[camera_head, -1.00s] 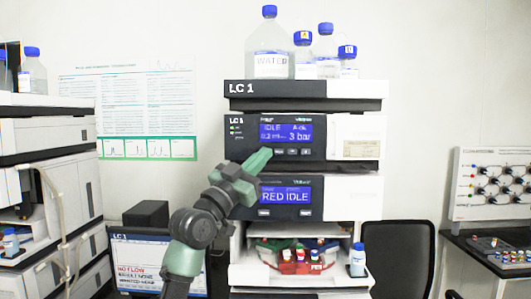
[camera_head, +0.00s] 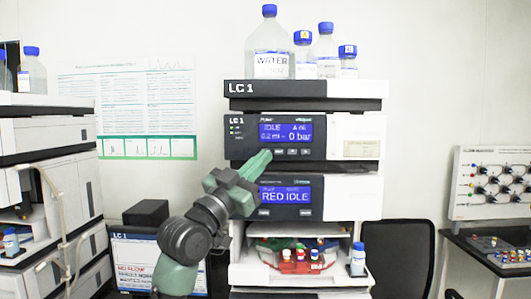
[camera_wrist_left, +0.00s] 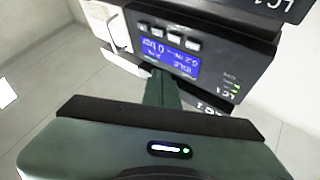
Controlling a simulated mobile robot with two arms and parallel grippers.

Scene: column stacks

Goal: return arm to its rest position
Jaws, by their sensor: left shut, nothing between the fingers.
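My left gripper (camera_head: 260,161) is in front of the LC 1 stack, its shut fingers at the lower edge of the upper module (camera_head: 347,141), near the row of small buttons below its screen. The fingers hold nothing. The upper screen (camera_head: 286,132) reads IDLE and 0 bar. In the left wrist view the shut fingers (camera_wrist_left: 162,85) point at the module front, next to the upside-down blue screen (camera_wrist_left: 172,57). Whether the fingertips touch the panel cannot be told. My right gripper is not in view.
Bottles with blue caps, including a WATER bottle (camera_head: 271,62), stand on top of the stack. A red vial rack (camera_head: 300,265) sits in the open lower bay, with a small bottle (camera_head: 358,262) to its right. A monitor (camera_head: 135,262) and chair (camera_head: 398,255) flank the stack.

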